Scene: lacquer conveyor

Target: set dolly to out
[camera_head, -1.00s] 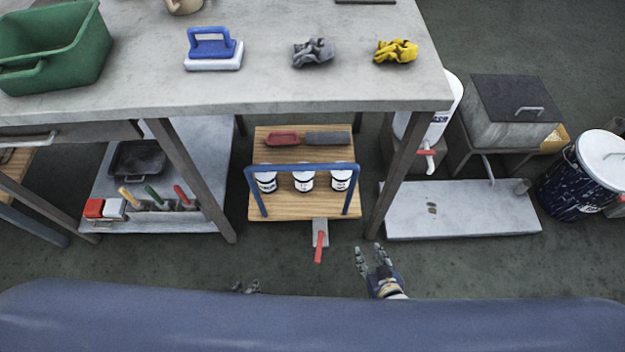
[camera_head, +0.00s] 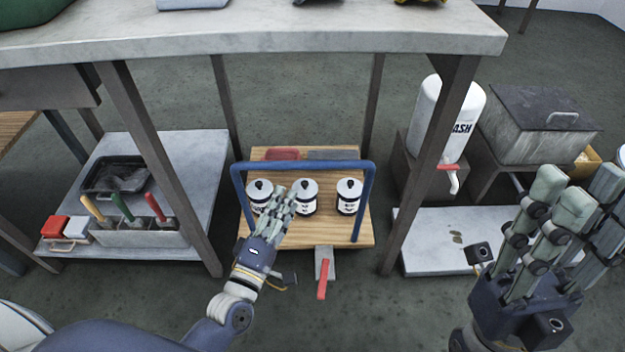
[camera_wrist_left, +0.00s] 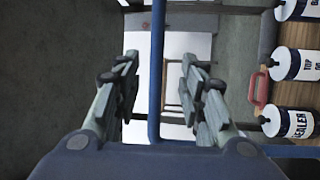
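The dolly (camera_head: 360,232) is a low wooden platform on the floor under the table, with an upright blue handle frame (camera_head: 300,168). Three white bottles (camera_head: 349,196) with black caps stand on it. A small grey pedal with a red lever (camera_head: 322,280) sits at its front edge. My left gripper (camera_head: 288,194) is in front of the middle of the dolly. In the left wrist view its fingers (camera_wrist_left: 157,95) are open, with the blue bar (camera_wrist_left: 156,75) between them and a gap on each side. My right gripper (camera_head: 577,195) is open and empty at the right.
The table (camera_head: 260,38) overhangs the dolly, with legs on both sides. A low shelf (camera_head: 190,165) with a tray and tools is left. A wash bottle (camera_head: 447,118) and a pale floor slab (camera_head: 430,243) are right. Dark floor in front is clear.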

